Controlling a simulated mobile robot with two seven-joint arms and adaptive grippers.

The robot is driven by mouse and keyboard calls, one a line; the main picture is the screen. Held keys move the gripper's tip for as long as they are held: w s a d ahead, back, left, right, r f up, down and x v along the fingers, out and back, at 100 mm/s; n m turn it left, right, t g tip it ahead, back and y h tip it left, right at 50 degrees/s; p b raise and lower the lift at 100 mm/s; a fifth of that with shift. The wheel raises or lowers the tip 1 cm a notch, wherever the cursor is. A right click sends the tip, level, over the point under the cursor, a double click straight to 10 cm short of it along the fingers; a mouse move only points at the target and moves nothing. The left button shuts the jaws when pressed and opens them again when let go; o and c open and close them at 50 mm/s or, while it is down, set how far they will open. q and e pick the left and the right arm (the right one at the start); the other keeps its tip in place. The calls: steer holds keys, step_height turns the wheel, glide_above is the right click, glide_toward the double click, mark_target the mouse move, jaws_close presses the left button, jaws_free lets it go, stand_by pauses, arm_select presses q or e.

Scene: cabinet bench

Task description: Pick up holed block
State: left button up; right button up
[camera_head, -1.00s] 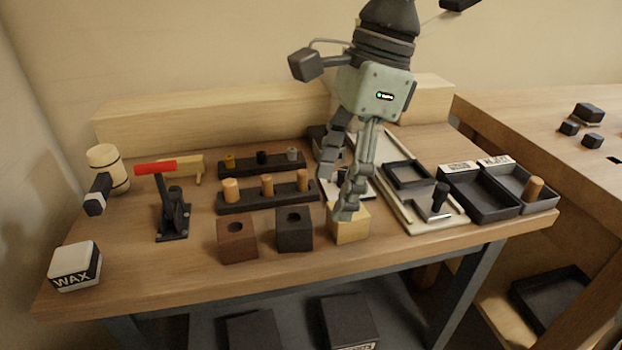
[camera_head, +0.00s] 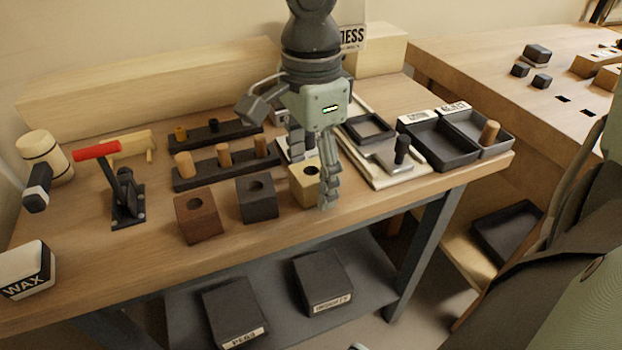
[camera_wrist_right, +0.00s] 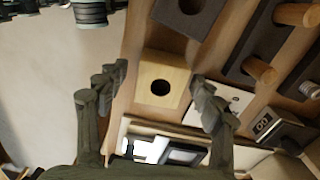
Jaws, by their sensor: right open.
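Three holed blocks stand in a row near the bench's front edge in the head view: a reddish-brown one (camera_head: 197,216), a dark one (camera_head: 257,200) and a light wooden one (camera_head: 302,190). My right gripper (camera_head: 314,190) is at the light block, with one finger in front of its right side. In the right wrist view the light block (camera_wrist_right: 162,82) shows its round hole, and the open fingers of my right gripper (camera_wrist_right: 158,85) stand on either side of it. Whether they touch it cannot be told. The dark block (camera_wrist_right: 188,12) is beside it.
A dark rack (camera_head: 225,168) with wooden pegs stands behind the blocks. A red-handled clamp (camera_head: 127,198), a mallet (camera_head: 45,160) and a wax box (camera_head: 25,270) are at left. Dark trays (camera_head: 440,142) and a pale fixture board (camera_head: 385,172) are at right.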

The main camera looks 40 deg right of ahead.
steer(key=shift+c, duration=1.2)
steer(key=c, duration=1)
steer(key=shift+r, duration=0.1)
